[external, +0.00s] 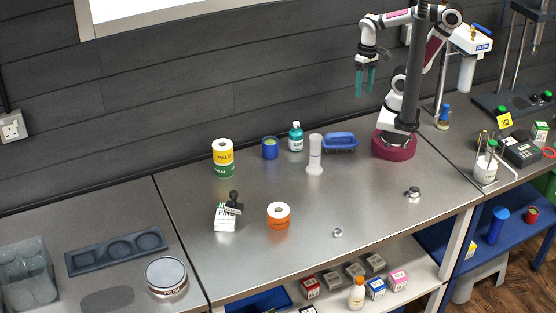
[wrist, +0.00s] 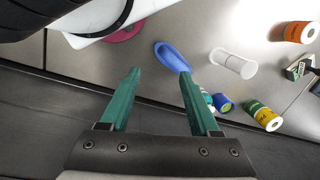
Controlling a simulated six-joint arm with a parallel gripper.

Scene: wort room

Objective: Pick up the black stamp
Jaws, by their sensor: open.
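In the wrist view, a dark shape that appears to be the stamp (wrist: 316,88) is cut off at the right edge. My gripper (external: 365,80) has green fingers and hangs high near the back wall, far to the right of the stamp. In the wrist view my gripper (wrist: 158,75) is open with nothing between its fingers.
Near the stamp stand an orange roll (external: 278,216) and a yellow-green roll (external: 223,158). A blue cup (external: 270,148), a teal bottle (external: 296,137), a white cylinder (external: 314,156) and a blue tray (external: 340,141) stand farther right. The bench front is mostly clear.

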